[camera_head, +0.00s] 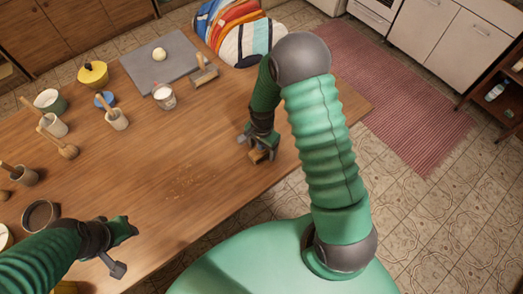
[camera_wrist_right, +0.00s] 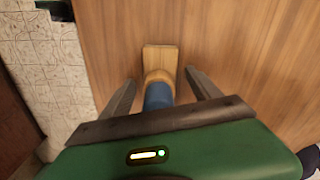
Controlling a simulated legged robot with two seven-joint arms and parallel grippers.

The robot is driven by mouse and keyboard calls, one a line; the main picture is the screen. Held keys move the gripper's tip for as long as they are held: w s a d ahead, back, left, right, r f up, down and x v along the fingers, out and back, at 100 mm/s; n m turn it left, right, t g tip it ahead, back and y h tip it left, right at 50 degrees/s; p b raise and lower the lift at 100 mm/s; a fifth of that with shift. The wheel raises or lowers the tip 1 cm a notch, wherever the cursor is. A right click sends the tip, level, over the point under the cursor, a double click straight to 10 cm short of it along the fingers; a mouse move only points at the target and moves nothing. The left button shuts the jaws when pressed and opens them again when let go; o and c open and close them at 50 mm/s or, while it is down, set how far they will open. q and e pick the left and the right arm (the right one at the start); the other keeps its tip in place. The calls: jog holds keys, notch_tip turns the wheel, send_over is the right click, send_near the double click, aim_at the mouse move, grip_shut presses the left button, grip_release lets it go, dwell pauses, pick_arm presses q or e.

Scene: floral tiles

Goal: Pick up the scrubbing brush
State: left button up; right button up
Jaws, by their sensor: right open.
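The scrubbing brush appears to be the wooden block with a rounded wooden neck and blue handle (camera_wrist_right: 160,60) in the right wrist view. In the head view its wooden part (camera_head: 259,155) shows on the table near the right edge, partly hidden by my right gripper. My right gripper (camera_head: 257,147) is open right over it. In the wrist view the fingers of the right gripper (camera_wrist_right: 160,78) stand apart on either side of the blue handle, with gaps visible. My left gripper (camera_head: 122,247) is empty over the front left of the table, its fingers apart.
The wooden table (camera_head: 170,185) is clear in the middle. A grey board (camera_head: 165,68), a wooden block with a handle (camera_head: 204,76), a white cup (camera_head: 165,98), a yellow pot (camera_head: 93,74), a mortar (camera_head: 117,119) and other vessels stand at the back and left.

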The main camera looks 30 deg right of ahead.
jog(key=shift+a+r, duration=0.1)
grip_shut()
dwell(0.3)
jog(key=shift+r, duration=0.5)
notch_tip(320, 180, up, 2)
jog(key=shift+r, duration=0.1)
jog(key=shift+s+r, duration=0.15)
jog(key=shift+s, duration=0.2)
jog(key=s+a+r+p, duration=0.1)
jog(key=s+p, duration=0.5)
jog(key=s, duration=0.9)
jog(key=shift+s+a+r+p, duration=0.15)
jog(key=shift+r+p, duration=0.05)
jog(key=shift+p, duration=0.15)
